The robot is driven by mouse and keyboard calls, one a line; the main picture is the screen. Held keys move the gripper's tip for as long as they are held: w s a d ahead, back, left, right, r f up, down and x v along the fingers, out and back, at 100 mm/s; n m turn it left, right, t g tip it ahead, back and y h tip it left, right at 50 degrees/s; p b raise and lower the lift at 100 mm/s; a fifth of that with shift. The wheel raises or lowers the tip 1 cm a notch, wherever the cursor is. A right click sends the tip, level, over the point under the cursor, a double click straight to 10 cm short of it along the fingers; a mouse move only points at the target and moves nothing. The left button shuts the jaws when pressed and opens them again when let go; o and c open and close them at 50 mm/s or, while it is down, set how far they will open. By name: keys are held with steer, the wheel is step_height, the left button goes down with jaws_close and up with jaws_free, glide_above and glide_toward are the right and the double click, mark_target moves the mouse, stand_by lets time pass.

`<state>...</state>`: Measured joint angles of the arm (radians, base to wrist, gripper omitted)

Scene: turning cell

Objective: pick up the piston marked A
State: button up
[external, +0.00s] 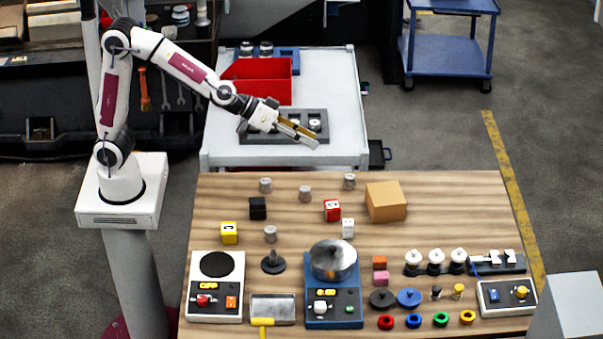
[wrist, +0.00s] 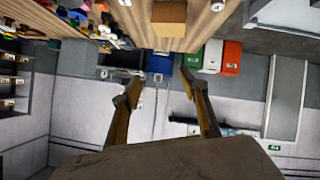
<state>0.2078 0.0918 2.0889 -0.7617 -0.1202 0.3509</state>
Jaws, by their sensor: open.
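Several small grey metal pistons stand on the wooden table in the external view: one at the back left (external: 265,185), one at the back middle (external: 305,193), one at the back right (external: 349,181) and one nearer the front (external: 270,234). Their markings are too small to read, so I cannot tell which is A. My gripper (external: 307,139) is open and empty, raised beyond the table's back edge in front of the black tray.
A cardboard box (external: 386,202) stands right of the pistons. Black (external: 258,208), yellow (external: 229,233), red (external: 332,210) and white (external: 348,228) cubes lie among them. Devices fill the table's front. Behind is a white cart (external: 345,120) with a red bin (external: 262,80) and black tray (external: 255,138).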

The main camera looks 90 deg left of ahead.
steer(key=w+a+f+n+y, duration=0.4)
steer(key=w+f+y, duration=0.45)
steer(key=f, duration=0.65)
steer(key=n+g, duration=0.1)
glide_toward(349, 179)
steer(key=w, duration=0.2)
steer(key=w+y, duration=0.1)
steer(key=shift+w+a+f, duration=0.15)
steer(key=shift+a+f, duration=0.2)
steer(key=shift+f, duration=0.05)
steer(key=shift+a+f+g+y, duration=0.2)
steer(key=shift+f+g+y, duration=0.1)
steer(key=shift+f, duration=0.1)
steer(key=shift+x, duration=1.15)
steer(key=shift+a, duration=0.2)
